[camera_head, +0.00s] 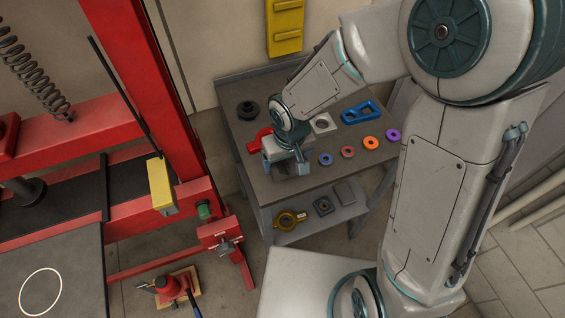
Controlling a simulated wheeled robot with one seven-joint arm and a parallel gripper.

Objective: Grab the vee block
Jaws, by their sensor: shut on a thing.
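My gripper (289,153) is over the near left part of the grey workbench top (259,188), pointing down. It is shut on a grey block (293,169), which looks like the vee block. The gripper and wrist cover much of the block, so its groove is not clear. The block is at or just above the bench top; I cannot tell whether it touches.
A red part (257,143) lies close left of my gripper. A dark round part (247,110), a pale block with a hole (323,124), a blue part (362,112) and several coloured rings share the bench. A lower shelf (311,229) holds other parts. A red press frame (178,130) stands left.

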